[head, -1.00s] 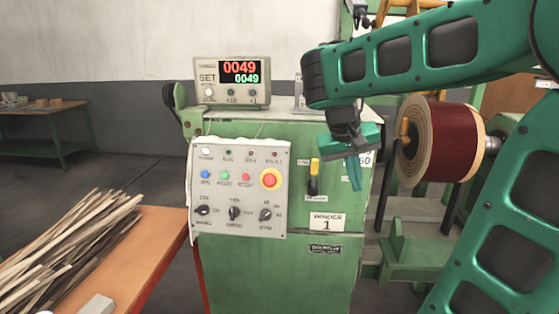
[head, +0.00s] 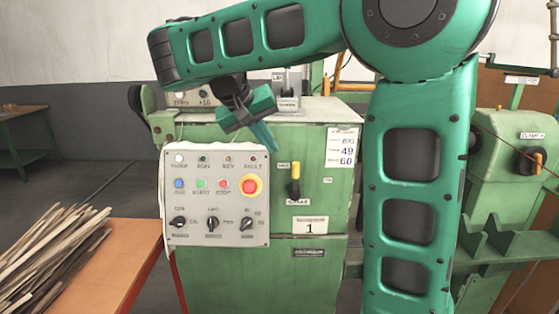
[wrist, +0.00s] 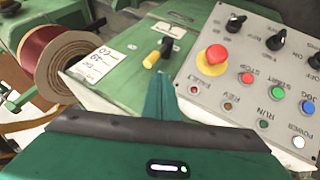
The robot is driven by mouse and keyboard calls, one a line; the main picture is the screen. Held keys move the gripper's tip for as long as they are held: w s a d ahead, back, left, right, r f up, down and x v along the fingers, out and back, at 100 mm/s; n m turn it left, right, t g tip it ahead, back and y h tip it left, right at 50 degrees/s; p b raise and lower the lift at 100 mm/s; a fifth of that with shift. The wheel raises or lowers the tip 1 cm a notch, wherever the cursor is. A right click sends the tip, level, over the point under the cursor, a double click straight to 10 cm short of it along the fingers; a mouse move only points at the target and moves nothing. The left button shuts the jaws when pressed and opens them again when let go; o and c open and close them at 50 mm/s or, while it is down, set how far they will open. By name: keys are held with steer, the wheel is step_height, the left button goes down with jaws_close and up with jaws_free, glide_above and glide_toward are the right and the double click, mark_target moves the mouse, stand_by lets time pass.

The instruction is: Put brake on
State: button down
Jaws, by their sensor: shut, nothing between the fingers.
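A small lever with a yellow grip and a dark base (head: 294,180) is on the front of the green cabinet (head: 330,225). Its yellow end points up in the head view. Small labels sit above and below it, too blurred to read surely. The lever's yellow grip also shows in the wrist view (wrist: 152,60). My gripper (head: 268,142) is shut and empty, above and left of the lever, near the upper right corner of the control panel. In the wrist view its fingers (wrist: 165,97) are beside the lever, apart from it.
The grey control panel (head: 215,232) with a red mushroom button (head: 251,186) and several knobs is close by the fingers. A red spool (wrist: 40,45) shows in the wrist view. An orange table (head: 130,262) with wooden strips stands at the left.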

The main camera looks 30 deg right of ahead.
glide_toward(295, 178)
steer(key=w+d+f, duration=0.2)
steer(key=w+f, duration=0.1)
steer(key=shift+d+f, duration=0.15)
steer(key=shift+d, duration=0.2)
